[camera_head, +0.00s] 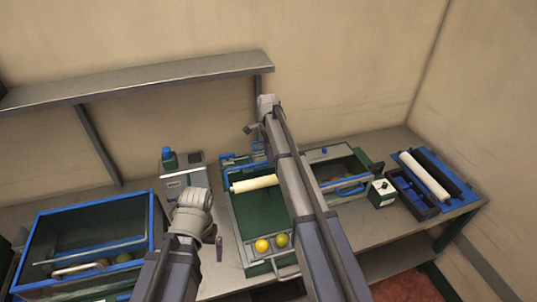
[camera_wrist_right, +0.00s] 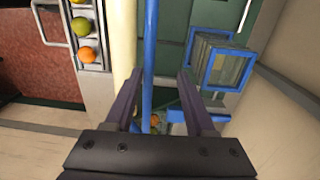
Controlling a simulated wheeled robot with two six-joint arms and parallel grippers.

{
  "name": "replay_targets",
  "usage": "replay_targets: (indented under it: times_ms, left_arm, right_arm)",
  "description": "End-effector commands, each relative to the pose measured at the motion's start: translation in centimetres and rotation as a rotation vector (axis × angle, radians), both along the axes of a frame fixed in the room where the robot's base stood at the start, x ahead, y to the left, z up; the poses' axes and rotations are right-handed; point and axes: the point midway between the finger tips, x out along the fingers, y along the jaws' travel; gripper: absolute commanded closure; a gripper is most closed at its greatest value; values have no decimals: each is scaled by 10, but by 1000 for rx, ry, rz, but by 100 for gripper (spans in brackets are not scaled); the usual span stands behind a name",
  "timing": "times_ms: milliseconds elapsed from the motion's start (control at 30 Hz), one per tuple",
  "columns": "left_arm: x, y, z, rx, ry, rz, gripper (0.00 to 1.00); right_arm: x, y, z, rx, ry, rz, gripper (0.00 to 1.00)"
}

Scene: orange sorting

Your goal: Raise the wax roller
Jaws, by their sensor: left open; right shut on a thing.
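The wax roller, a cream cylinder (camera_head: 254,184), lies across the long green tray (camera_head: 242,215), with a blue bar (camera_head: 246,166) close behind it. In the right wrist view the roller (camera_wrist_right: 123,45) runs alongside the blue bar (camera_wrist_right: 150,50), a small distance apart. My right gripper (camera_wrist_right: 159,75) has the blue bar between its fingers and is shut on it. The fingertip contact is not clear. In the head view my right arm hides the roller's right end. My left gripper (camera_head: 219,247) is open, low beside the tray's left side; only a small part shows.
An orange (camera_head: 262,245) and a green fruit (camera_head: 281,240) sit at the tray's front end. A blue-edged bin (camera_head: 150,235) stands at the left. A grey device (camera_head: 185,178), a small white box (camera_head: 381,193) and a spare roller (camera_head: 424,176) occupy the bench.

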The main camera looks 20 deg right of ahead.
Motion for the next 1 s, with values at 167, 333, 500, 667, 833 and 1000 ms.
replay_targets:
  times_ms: [167,333,500,667,833,1000]
  left_arm:
    - [0,0,4,0,0,0,0]
    - [0,0,18,0,1,-1,0]
    - [0,0,39,1,2,-2,0]
    - [-1,0,62,0,2,5,0]
    - [-1,0,78,-1,2,16,0]
    - [-1,0,79,-1,2,21,0]
  right_arm:
    - [1,0,4,0,-3,0,53]
    - [2,0,18,0,-3,0,53]
    - [2,0,39,0,-2,0,53]
    - [2,0,62,0,-1,0,53]
    - [2,0,78,0,-1,0,53]
    - [2,0,79,0,-1,0,53]
